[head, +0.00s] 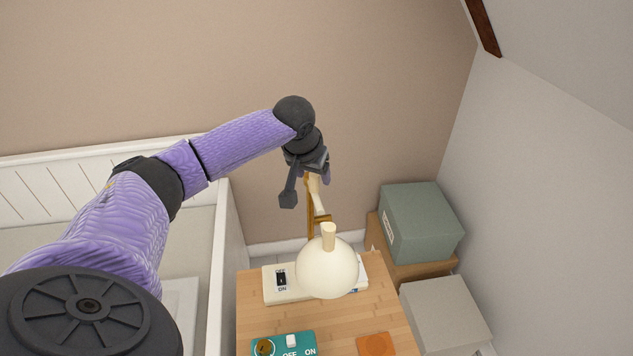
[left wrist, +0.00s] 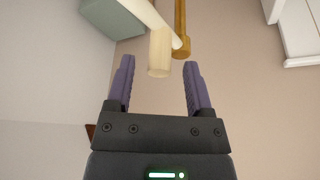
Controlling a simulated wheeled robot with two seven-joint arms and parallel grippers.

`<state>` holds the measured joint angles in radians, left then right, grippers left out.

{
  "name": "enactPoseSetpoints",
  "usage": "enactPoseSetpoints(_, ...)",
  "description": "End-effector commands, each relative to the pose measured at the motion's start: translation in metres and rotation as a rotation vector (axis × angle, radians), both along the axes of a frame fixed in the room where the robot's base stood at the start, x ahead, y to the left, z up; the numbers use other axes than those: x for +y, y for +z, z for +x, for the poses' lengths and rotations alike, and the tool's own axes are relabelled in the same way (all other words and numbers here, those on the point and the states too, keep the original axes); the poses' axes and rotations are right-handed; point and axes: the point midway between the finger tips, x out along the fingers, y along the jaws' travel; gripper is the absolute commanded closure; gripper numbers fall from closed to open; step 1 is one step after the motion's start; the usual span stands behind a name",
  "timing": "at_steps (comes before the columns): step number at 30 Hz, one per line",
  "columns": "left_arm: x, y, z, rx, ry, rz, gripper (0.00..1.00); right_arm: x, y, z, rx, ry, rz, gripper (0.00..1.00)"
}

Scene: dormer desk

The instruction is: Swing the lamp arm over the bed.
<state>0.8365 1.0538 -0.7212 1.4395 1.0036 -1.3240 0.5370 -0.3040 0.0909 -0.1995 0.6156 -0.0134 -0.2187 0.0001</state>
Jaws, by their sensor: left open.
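The lamp has a round cream shade (head: 327,272) over the wooden desk, with a short cream stub on top. Its brass post (head: 311,218) rises behind the shade, with a cream arm (head: 316,190) near its top. My left gripper (head: 318,174) is at the upper end of this arm, partly hiding it. In the left wrist view my left gripper (left wrist: 160,70) is open. A cream cylindrical end (left wrist: 159,53) of the lamp lies just beyond and between its fingertips, beside the brass post (left wrist: 181,28); contact cannot be told. The white-framed bed (head: 222,265) is at the left.
The desk (head: 330,325) carries a cream switch box (head: 273,294), a teal OFF/ON panel (head: 312,337) and an orange square (head: 376,345). A green box (head: 420,222) and a grey box (head: 446,312) stand at the right. The wall is behind; space above the bed is open beyond my arm.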

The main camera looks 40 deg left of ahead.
Motion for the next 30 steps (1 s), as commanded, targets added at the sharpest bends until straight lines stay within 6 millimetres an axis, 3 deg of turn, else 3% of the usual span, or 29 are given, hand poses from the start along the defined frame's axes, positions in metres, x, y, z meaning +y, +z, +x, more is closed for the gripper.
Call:
enactPoseSetpoints(1, 0.001, -0.014, 0.004, 0.002, 0.001, -0.001, 0.33, -0.001, -0.007, -0.001, 0.003, 0.001, -0.002, 0.41)
enactPoseSetpoints(6, 0.004, -0.033, 0.012, 0.000, -0.001, 0.000, 0.33, -0.003, -0.014, -0.001, 0.004, 0.004, -0.004, 0.41)
enactPoseSetpoints(15, 0.004, -0.034, 0.014, -0.003, -0.002, 0.002, 0.35, -0.003, -0.013, 0.000, 0.001, 0.005, -0.004, 0.41)
enactPoseSetpoints(24, 0.004, -0.034, 0.014, -0.003, -0.002, 0.001, 0.99, -0.003, -0.013, 0.001, 0.000, 0.003, -0.004, 0.41)
enactPoseSetpoints(30, 0.004, -0.034, 0.014, -0.002, -0.003, 0.000, 1.00, -0.003, -0.014, 0.001, -0.001, 0.001, -0.004, 0.41)
